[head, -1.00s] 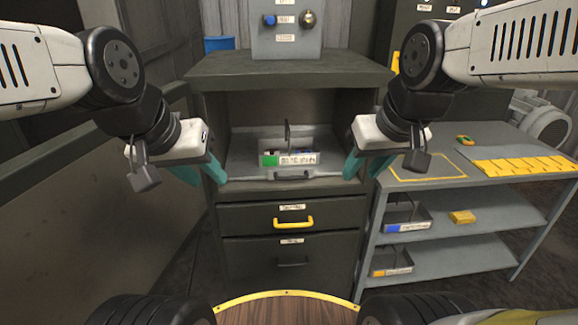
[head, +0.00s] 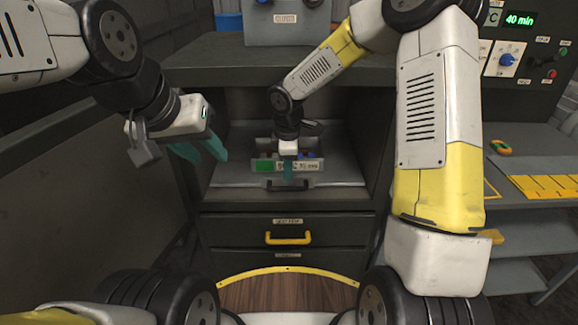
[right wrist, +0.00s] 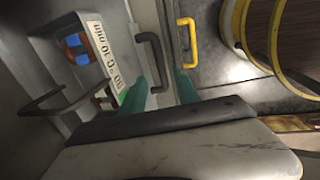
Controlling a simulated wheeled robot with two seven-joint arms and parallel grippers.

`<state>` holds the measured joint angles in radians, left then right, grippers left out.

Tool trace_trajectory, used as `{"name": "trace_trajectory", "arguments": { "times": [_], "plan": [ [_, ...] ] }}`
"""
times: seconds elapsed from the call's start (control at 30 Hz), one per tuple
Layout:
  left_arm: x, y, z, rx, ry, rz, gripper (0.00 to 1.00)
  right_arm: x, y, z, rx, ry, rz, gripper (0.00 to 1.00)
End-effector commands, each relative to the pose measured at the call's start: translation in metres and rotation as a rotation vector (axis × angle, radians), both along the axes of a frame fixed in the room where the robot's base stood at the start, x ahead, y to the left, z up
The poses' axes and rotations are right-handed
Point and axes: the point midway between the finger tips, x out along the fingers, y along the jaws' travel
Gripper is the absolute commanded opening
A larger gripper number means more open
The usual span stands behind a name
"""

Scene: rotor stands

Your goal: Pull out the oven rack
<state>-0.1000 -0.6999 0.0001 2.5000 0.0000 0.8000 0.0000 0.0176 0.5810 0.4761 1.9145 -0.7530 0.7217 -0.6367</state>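The oven rack (head: 335,183) is a grey sliding shelf in the dark open cabinet, with a dark bar handle (head: 287,188) at its front. A grey bin (head: 315,164) with a green patch and white label sits on it. My right gripper (head: 288,174) reaches down in front of the bin at the handle. In the right wrist view, its teal fingers (right wrist: 162,88) are apart, with the dark handle (right wrist: 153,48) between them; I cannot tell whether they touch it. My left gripper (head: 203,152) is open and empty, left of the cabinet opening.
A drawer with a yellow handle (head: 288,238) lies below the rack. A grey shelf unit (head: 525,228) and a control panel with a green "40 min" display (head: 519,19) are at the right. A round wooden top with yellow rim (head: 285,290) is close in front of me.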

Motion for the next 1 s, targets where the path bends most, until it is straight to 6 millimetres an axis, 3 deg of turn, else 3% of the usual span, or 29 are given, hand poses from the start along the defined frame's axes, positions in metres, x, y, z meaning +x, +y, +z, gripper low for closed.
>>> {"name": "trace_trajectory", "arguments": {
  "times": [0.5,0.9,1.0],
  "plan": [
    [0.000,0.000,0.000,0.000,0.000,0.000,0.36,0.012,0.001,-0.069,0.000,0.004,0.005,0.38],
    [0.000,0.000,0.000,0.000,0.000,0.000,0.36,0.014,0.001,-0.078,0.000,0.002,0.004,0.38],
    [0.000,0.000,0.000,0.000,0.000,0.000,0.36,0.014,0.001,-0.078,0.000,0.002,0.004,0.20]
  ]
}}
